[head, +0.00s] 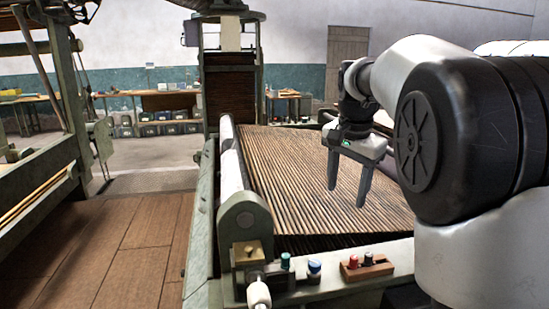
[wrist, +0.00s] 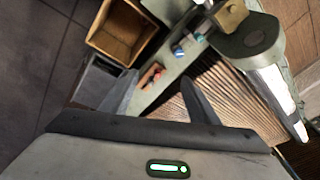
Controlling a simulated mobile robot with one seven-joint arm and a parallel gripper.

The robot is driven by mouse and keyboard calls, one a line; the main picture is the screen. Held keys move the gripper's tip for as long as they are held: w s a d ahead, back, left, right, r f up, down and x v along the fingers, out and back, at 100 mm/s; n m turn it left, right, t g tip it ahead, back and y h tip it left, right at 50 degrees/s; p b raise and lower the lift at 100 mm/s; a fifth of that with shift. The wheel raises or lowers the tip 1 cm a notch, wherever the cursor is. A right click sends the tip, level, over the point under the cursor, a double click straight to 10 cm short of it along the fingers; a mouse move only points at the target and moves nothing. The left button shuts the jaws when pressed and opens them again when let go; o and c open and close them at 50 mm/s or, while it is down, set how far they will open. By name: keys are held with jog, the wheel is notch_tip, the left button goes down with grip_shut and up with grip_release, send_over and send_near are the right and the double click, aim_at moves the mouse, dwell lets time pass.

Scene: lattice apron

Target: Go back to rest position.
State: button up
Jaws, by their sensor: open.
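My gripper (head: 347,190) hangs in the head view above the slatted lattice apron (head: 290,165), with its two fingers pointing down and spread apart. It is open and nothing is between the fingers. In the wrist view the ribbed apron (wrist: 225,98) lies beyond the gripper, and one dark finger (wrist: 197,100) shows clearly against it. My arm comes in from the right in the head view and hides part of the apron's right side.
The machine's front ledge carries a wooden block with red and black knobs (head: 367,266), a blue-topped knob (head: 314,268) and a teal-topped knob (head: 285,262). A wooden box (wrist: 122,32) and a grey bin (wrist: 101,82) show in the wrist view. The plank floor (head: 135,245) at left is clear.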

jog(key=s+a+f+n+t, duration=0.1)
jog(key=s+f+n+t, duration=0.3)
jog(key=s, duration=1.1)
jog(key=s+a+f+n+g, duration=0.15)
jog(key=s+n, duration=0.45)
jog(key=s, duration=0.8)
notch_tip(320, 180, up, 14)
jog(key=p, duration=1.4)
jog(key=shift+w+f+y, duration=0.15)
jog(key=shift+y, duration=0.15)
